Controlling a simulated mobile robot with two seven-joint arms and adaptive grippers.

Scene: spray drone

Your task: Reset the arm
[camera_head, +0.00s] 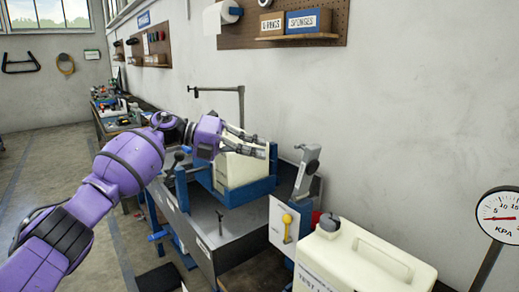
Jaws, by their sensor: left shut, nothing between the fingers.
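My left arm comes in from the left, and my left gripper (262,148) is shut and empty. It points right, in front of or over a cream block-shaped tank (243,170) that sits in a blue cradle (250,192). The gripper hides part of the tank's top, and I cannot tell whether they touch. My right gripper is not in view.
Below the cradle is a grey tray-like bench (225,252). A panel with a yellow handle (286,219) and a cream jug (365,262) stand at the right. A pressure gauge (498,214) is at the right edge. The floor at left is clear.

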